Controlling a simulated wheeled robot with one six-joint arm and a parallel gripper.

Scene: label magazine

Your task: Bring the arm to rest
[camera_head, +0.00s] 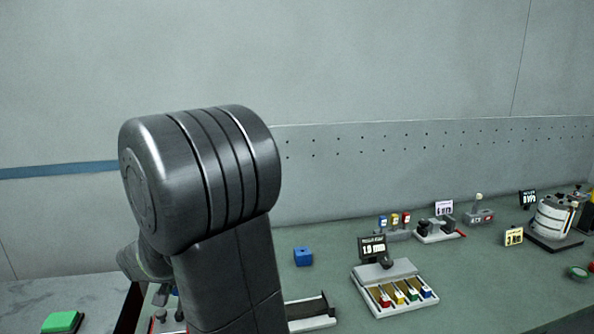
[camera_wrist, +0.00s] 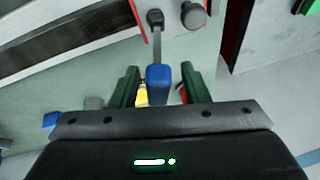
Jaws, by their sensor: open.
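My arm (camera_head: 215,215) rises bent in the left-middle of the head view and hides part of the bench behind it. My gripper (camera_wrist: 160,72) shows in the wrist view, with two dark green fingers spread apart. A blue piece (camera_wrist: 158,84) with a grey bar running up from it appears in the gap between the fingers. The gripper is hidden in the head view.
On the green bench stand a blue block (camera_head: 303,256), a grey tray of coloured pieces (camera_head: 398,306) with a display, and a round white device (camera_head: 552,220) at right. A green button (camera_head: 62,322) is at lower left. The perforated wall (camera_head: 340,165) is behind.

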